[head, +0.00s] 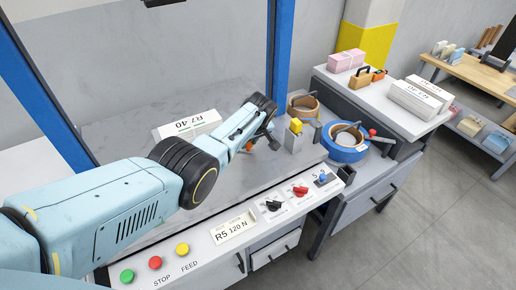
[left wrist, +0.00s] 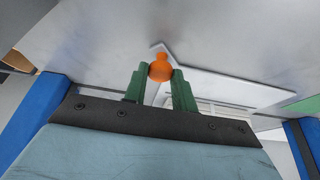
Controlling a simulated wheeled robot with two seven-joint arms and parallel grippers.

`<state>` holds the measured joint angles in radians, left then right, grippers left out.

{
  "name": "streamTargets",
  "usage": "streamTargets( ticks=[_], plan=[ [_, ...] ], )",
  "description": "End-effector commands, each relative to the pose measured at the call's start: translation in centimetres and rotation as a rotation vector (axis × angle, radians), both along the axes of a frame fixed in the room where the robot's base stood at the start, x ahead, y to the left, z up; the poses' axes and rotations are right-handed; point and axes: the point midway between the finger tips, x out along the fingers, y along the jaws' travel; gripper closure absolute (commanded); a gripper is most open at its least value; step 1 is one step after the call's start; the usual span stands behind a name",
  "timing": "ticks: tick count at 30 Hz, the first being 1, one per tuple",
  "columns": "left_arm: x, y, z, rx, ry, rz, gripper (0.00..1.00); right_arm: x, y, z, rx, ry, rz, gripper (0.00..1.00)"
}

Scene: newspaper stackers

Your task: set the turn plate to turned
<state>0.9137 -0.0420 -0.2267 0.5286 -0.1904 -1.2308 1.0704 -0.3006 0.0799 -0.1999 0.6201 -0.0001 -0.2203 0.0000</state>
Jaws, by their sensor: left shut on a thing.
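My left gripper (head: 262,135) is at the machine's grey bed, at the end of the pale blue arm from the left. In the left wrist view its green fingers (left wrist: 159,82) are shut on an orange knob (left wrist: 160,68). A bit of orange also shows beside the gripper in the head view (head: 249,145). A thin pale plate (left wrist: 200,82) lies by the knob; it looks like the turn plate, but my fingers cover part of it. In the head view the arm and gripper hide most of it, and its angle cannot be told. My right gripper is not in view.
Blue posts (head: 282,50) flank the bed. A white labelled block (head: 187,125) lies behind the arm. A yellow-topped block (head: 295,127) and a blue tape roll (head: 345,143) are to the right. The front panel has buttons (head: 155,262) and dials (head: 272,205). The floor at right is clear.

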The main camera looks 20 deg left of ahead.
Motion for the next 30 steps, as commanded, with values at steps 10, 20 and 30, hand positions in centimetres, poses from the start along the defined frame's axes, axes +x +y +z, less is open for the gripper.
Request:
streamTargets(
  ticks=[10, 20, 30],
  plan=[
    [0.3, 1.3, 0.1, -0.001, -0.004, 0.053, 1.0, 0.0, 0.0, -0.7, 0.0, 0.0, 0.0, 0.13],
    [0.4, 1.4, 0.2, -0.001, -0.008, 0.053, 1.0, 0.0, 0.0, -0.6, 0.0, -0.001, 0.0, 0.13],
    [0.3, 1.3, 0.1, 0.0, -0.003, 0.053, 0.53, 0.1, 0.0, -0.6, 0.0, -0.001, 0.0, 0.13]
  ],
)
